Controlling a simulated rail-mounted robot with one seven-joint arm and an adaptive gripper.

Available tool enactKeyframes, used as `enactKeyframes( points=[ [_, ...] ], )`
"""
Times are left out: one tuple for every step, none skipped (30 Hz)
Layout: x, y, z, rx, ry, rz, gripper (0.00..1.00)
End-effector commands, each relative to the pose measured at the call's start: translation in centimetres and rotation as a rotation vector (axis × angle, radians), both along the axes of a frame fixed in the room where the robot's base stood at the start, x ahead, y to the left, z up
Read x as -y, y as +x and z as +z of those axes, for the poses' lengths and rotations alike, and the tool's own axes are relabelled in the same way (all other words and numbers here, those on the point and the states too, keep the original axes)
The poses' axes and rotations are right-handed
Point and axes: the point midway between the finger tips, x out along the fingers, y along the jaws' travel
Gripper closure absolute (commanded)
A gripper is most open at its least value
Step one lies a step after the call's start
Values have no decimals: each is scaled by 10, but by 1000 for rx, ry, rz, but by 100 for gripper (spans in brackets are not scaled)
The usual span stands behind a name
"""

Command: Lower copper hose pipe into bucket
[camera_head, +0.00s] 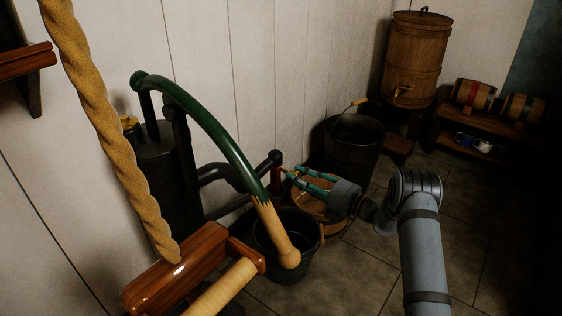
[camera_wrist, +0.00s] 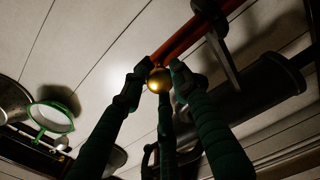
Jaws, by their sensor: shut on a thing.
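My gripper (camera_head: 288,175) is at the old hand pump, its teal fingers pointing left. In the wrist view my gripper (camera_wrist: 158,80) has its fingers closed around a gold-coloured round end (camera_wrist: 158,79). A reddish pipe (camera_wrist: 190,37) runs up and right from it; this appears to be the copper hose pipe. In the head view a short reddish piece (camera_head: 276,181) shows just left of the fingertips. A dark bucket (camera_head: 292,272) stands on the floor below, partly hidden by the pump handle. A wooden tub (camera_head: 337,226) stands beside it, under my gripper.
The pump's green curved handle (camera_head: 213,125) with a wooden grip (camera_head: 275,235) arches in front of the bucket. A larger black bucket (camera_head: 352,150) and a wooden barrel (camera_head: 415,60) stand behind. A thick rope (camera_head: 110,120) hangs at left. The floor at lower right is clear.

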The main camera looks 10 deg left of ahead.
Motion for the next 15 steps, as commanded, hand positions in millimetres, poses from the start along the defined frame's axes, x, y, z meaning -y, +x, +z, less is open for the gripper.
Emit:
enactKeyframes(
  points=[
    [0,-1,-20,-4,-1,1,94],
    [0,0,-27,-3,-1,1,94],
    [0,-1,-36,-3,-1,1,94],
    [0,-1,-42,-4,0,1,94],
    [0,-1,-49,-3,-1,1,94],
    [0,-1,-58,-3,-1,1,94],
    [0,-1,-64,-3,-1,1,94],
    [0,-1,-71,-3,-1,1,94],
    [0,-1,-79,-3,-1,1,94],
    [0,-1,-86,-3,-1,1,94],
    [0,-1,-93,-3,-2,1,94],
    [0,-1,-101,-4,-1,1,94],
    [1,-1,-106,-3,-2,1,94],
    [1,-1,-111,-3,-1,1,94],
    [0,0,-116,-2,-1,1,94]
  ],
)
